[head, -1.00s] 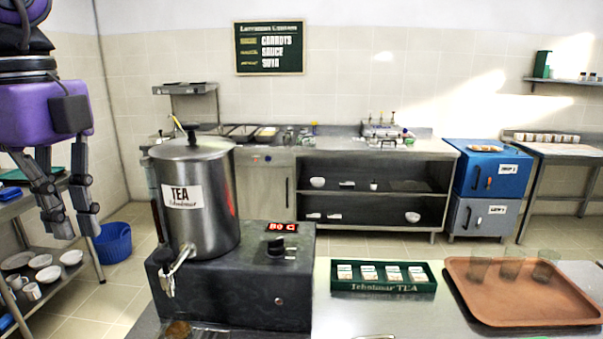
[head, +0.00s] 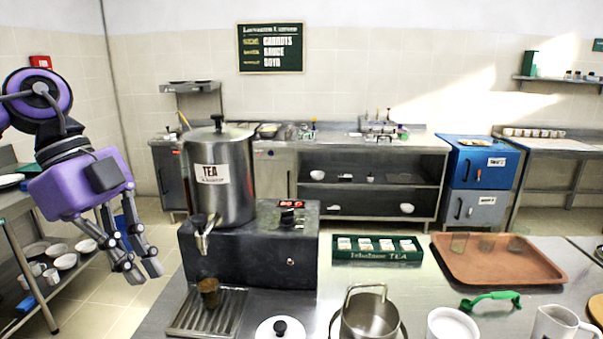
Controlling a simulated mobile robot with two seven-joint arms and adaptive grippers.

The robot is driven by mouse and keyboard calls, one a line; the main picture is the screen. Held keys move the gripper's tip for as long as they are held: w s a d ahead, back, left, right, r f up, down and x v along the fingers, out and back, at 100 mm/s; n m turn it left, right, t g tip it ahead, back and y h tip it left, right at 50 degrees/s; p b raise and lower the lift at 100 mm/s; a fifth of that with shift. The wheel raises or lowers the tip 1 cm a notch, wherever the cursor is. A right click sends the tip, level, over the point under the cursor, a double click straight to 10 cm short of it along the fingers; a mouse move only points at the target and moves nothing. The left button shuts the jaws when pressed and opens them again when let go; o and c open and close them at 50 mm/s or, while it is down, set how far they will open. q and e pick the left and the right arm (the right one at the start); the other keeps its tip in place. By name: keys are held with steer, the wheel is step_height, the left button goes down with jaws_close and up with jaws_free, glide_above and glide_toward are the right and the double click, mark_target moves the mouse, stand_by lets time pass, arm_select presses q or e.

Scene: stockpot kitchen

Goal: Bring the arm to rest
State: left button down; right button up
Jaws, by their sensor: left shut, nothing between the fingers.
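My left gripper (head: 143,270) is shut and empty at the left of the head view, its fingers pointing down. The purple arm comes in from the left edge above it. The gripper hangs in the air, to the left of the steel tea pot (head: 220,180) on its dark heater (head: 250,255), and apart from both in the picture. My right gripper is not in view.
A steel shelf rack (head: 47,307) with bowls and cups stands below and left of my gripper. A drip grate (head: 205,318) with a brown glass (head: 209,293), a lid (head: 280,329), a steel pot (head: 370,316) and a brown tray (head: 560,266) occupy the counter.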

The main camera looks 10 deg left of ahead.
arm_select(q)
steer(key=w+d+f+t+h+p, duration=0.2)
steer(key=w+d+f+t+h, duration=0.2)
steer(key=d+f+h, duration=0.65)
steer(key=a+f+n+t+y, duration=0.5)
steer(key=f+n+t, duration=0.5)
steer(key=f, duration=0.4)
steer(key=s+d+f+n+g+y+p, duration=0.1)
steer(key=s+f+n+y, duration=0.3)
steer(key=s+f, duration=0.8)
steer(key=s+d+f+n+g+y+p, duration=0.1)
steer(key=s+d+f+n+g+y, duration=0.2)
steer(key=s+f, duration=0.9)
steer(key=f+n+g+y, duration=0.1)
steer(key=n+y, duration=0.1)
steer(key=y, duration=0.1)
steer(key=shift+d+f+p, duration=0.2)
steer(key=shift+f+p, duration=0.1)
steer(key=shift+f, duration=0.05)
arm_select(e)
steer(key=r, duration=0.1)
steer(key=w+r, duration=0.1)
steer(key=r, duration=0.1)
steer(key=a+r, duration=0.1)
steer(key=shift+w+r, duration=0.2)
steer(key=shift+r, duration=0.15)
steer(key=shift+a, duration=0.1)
